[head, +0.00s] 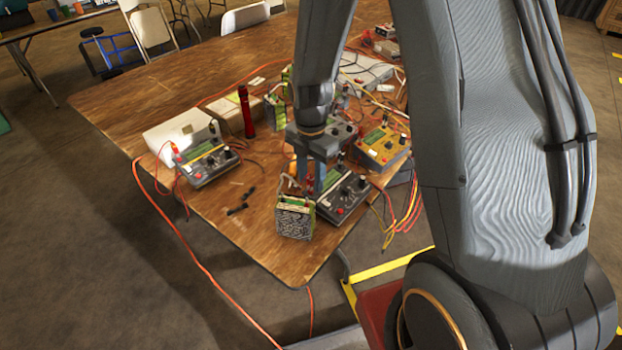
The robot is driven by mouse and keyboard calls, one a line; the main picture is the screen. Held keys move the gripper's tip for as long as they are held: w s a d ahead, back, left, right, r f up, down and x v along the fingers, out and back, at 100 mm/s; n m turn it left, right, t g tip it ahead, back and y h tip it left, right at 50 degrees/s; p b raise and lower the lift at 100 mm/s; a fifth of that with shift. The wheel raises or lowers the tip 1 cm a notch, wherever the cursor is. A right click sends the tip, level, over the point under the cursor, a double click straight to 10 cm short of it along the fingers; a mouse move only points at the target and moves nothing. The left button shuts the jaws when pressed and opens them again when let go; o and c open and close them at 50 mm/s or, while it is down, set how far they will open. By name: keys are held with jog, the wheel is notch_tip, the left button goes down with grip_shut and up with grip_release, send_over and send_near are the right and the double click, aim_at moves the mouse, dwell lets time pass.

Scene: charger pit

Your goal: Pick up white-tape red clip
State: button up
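My gripper (309,183) points down over the near part of the wooden table (250,225), just above and behind a small green-and-black battery (295,218). Small red and whitish bits (284,184) show beside the fingertips at the battery's top. They may be the white-tape red clip, but they are too small to be sure, and I make out no tape. I cannot tell whether the fingers are apart or closed on something. A grey meter box (343,196) with a green display stands right beside the gripper.
A yellow meter (382,148) stands to the right. A grey meter (207,163), a white box (180,136) and a red flashlight (246,112) stand to the left. Black pieces (241,203) lie on the table. Orange cables (185,243) hang over the edge. The table's near-left surface is mostly bare.

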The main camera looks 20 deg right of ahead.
aim_at(311, 175)
jog(key=shift+f, duration=0.3)
jog(key=shift+c, duration=0.2)
grip_shut()
jog(key=shift+r, duration=0.15)
jog(key=shift+r+b, duration=1)
jog(key=shift+r, duration=3.9)
